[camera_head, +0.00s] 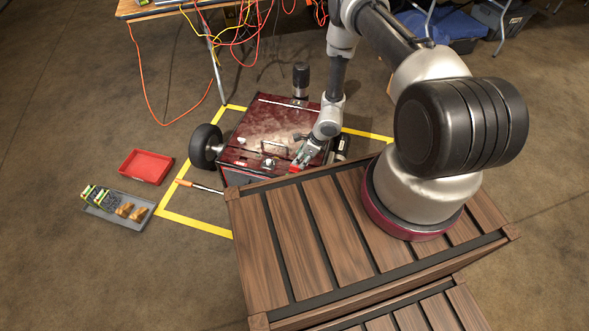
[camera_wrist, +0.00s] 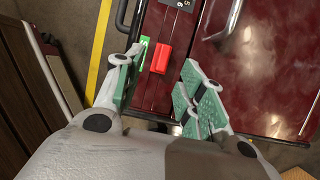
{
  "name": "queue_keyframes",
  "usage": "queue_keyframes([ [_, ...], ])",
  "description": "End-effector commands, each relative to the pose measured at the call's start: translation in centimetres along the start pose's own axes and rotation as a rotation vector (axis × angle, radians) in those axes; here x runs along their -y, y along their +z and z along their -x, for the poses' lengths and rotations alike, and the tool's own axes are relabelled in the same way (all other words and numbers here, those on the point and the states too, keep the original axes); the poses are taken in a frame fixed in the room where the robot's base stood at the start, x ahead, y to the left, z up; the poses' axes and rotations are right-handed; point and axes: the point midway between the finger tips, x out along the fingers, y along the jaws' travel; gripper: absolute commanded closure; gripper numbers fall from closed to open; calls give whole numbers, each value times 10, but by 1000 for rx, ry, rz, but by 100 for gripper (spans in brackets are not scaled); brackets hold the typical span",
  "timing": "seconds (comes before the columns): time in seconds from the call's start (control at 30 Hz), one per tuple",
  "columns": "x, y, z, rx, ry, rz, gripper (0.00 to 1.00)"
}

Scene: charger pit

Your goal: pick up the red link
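The red link (camera_wrist: 161,58) is a small red block on the dark red box-like machine (camera_wrist: 250,60). In the wrist view it lies just ahead of my gripper (camera_wrist: 157,72), between the lines of its two fingers and closer to the left one. My gripper is open, with green pads on its fingers and nothing held. In the head view my gripper (camera_head: 304,155) is low over the right front part of the machine (camera_head: 262,130); a bit of red shows there. I cannot tell the height gap between fingers and link.
A bright green piece (camera_wrist: 144,48) sits beside the link, near the left finger. A black handle (camera_wrist: 122,15) is on the machine's edge. A red tray (camera_head: 147,166), a grey tray (camera_head: 100,212) with small parts and a screwdriver (camera_head: 200,187) lie to the left. A wheel (camera_head: 206,147) flanks the machine.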

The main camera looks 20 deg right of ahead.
Motion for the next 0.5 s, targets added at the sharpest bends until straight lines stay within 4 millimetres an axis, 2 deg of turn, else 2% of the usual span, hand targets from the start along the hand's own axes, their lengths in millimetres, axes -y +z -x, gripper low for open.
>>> queue_keyframes([
  [0.4, 5, -1, -59, 1, 2, 5, 61],
  [0.5, 5, 0, -65, 2, 1, 5, 61],
])
